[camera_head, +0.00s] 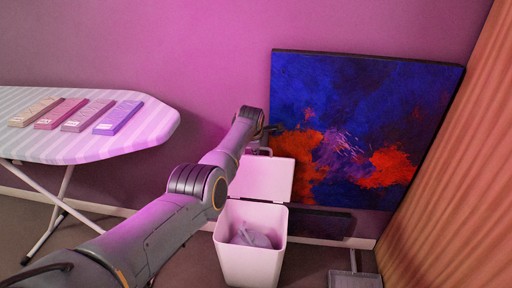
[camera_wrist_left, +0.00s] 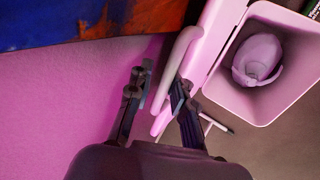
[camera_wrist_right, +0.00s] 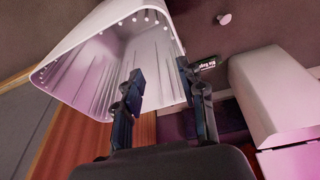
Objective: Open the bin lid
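The white bin (camera_head: 249,268) stands on the floor with its lid (camera_head: 263,178) raised upright at its back edge. A pale crumpled bag (camera_head: 250,237) lies inside. My left gripper (camera_head: 265,134) is at the top of the lid. In the left wrist view, its fingers (camera_wrist_left: 158,88) stand apart on either side of the lid's handle (camera_wrist_left: 178,62); I see no firm clamp. The open bin (camera_wrist_left: 290,85) is to the right there. My right gripper (camera_wrist_right: 162,88) is open and empty, outside the head view.
A striped ironing board (camera_head: 140,138) with several coloured bars stands at left. A blue and red painting (camera_head: 360,110) leans on the wall behind the bin. An orange curtain (camera_head: 460,190) hangs at right. A white perforated container (camera_wrist_right: 115,55) is beyond the right gripper.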

